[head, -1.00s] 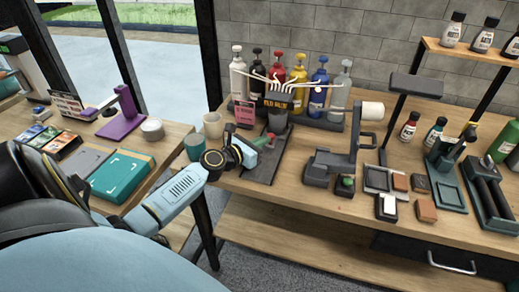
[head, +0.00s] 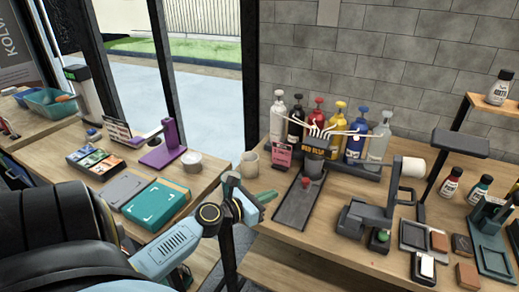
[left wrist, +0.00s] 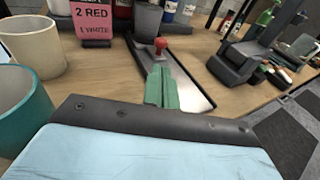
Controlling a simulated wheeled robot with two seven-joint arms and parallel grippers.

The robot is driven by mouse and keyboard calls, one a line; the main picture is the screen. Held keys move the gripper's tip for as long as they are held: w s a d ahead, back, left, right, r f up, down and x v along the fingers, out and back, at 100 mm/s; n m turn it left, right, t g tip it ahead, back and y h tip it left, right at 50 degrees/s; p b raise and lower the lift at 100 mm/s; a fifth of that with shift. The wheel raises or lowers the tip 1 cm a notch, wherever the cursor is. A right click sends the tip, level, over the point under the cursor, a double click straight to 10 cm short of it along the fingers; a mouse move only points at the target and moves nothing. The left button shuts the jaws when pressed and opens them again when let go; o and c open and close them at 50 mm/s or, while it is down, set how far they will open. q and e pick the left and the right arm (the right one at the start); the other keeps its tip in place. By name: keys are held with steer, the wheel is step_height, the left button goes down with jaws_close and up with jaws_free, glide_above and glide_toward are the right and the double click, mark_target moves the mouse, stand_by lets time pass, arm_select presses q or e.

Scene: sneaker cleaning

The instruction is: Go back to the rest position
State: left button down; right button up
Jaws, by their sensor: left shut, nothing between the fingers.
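My left gripper (head: 268,197) is at the left front of the wooden bench (head: 350,262), beside the dark tray (head: 293,208). Its green fingers are closed together, with nothing between them. In the left wrist view the closed fingers (left wrist: 162,88) point toward the tray (left wrist: 190,85), on which a red-topped piece (left wrist: 160,44) shows. My left arm reaches in from the lower left. My right gripper is not in view.
A beige cup (head: 249,163) and a teal cup (left wrist: 22,112) stand close to the left gripper. Several paint bottles (head: 340,118) line the back. A black stand (head: 372,215) is to the right. A side table (head: 110,215) holds a teal box (head: 155,205).

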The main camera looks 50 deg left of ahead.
arm_select(q)
steer(key=shift+s+a+r, duration=0.1)
steer(key=shift+s+r, duration=0.1)
steer(key=shift+s, duration=1.25)
